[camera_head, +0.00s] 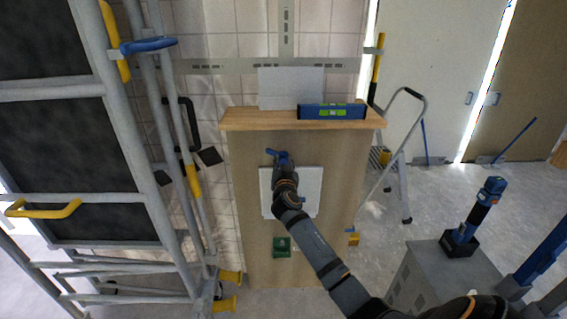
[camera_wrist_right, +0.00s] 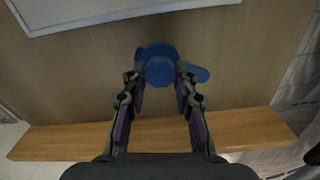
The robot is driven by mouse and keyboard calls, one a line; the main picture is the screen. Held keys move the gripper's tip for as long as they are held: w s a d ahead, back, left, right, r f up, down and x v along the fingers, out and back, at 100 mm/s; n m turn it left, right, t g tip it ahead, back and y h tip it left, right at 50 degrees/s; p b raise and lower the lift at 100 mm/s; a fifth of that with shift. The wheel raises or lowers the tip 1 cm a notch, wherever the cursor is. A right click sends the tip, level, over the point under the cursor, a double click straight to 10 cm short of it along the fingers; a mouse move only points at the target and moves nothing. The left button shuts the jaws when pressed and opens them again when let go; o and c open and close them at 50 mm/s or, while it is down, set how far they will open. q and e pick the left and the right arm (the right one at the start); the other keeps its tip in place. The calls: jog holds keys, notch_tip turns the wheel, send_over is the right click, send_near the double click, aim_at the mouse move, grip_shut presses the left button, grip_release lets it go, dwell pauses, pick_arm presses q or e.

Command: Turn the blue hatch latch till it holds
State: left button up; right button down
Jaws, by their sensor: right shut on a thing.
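The blue hatch latch (camera_head: 279,155) is on the wooden front of the cabinet, just above the white hatch panel (camera_head: 312,190). In the right wrist view the latch (camera_wrist_right: 160,72) shows as a round blue hub with an arm pointing to the right. My right gripper (camera_head: 283,166) reaches up to the latch, and its fingers (camera_wrist_right: 160,82) are shut on the hub from both sides. The gripper and arm hide part of the latch and hatch in the head view. My left gripper is not in view.
A blue spirit level (camera_head: 332,111) and a grey-white sheet (camera_head: 291,88) are on the wooden shelf (camera_head: 250,119) above. A green box (camera_head: 282,246) is below the hatch. Scaffolding (camera_head: 125,140) stands left; a stepladder (camera_head: 398,150) stands right.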

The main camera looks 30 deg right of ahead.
jog(key=n, duration=0.5)
jog(key=shift+a, duration=0.1)
jog(key=n+p, duration=0.1)
jog(key=n, duration=0.5)
jog(key=shift+w+a, duration=0.1)
jog(key=n+p, duration=0.2)
jog(key=n, duration=0.4)
jog(key=shift+f+p, duration=0.1)
jog(key=shift+p, duration=0.25)
jog(key=n+p, duration=0.1)
jog(key=n, duration=0.2)
jog(key=shift+f+n, duration=0.1)
jog(key=shift+n, duration=0.2)
jog(key=shift+f+n+p, duration=0.15)
jog(key=shift+n+p, duration=0.45)
jog(key=shift+n, duration=1)
jog(key=c, duration=1)
grip_release()
jog(key=shift+c, duration=0.2)
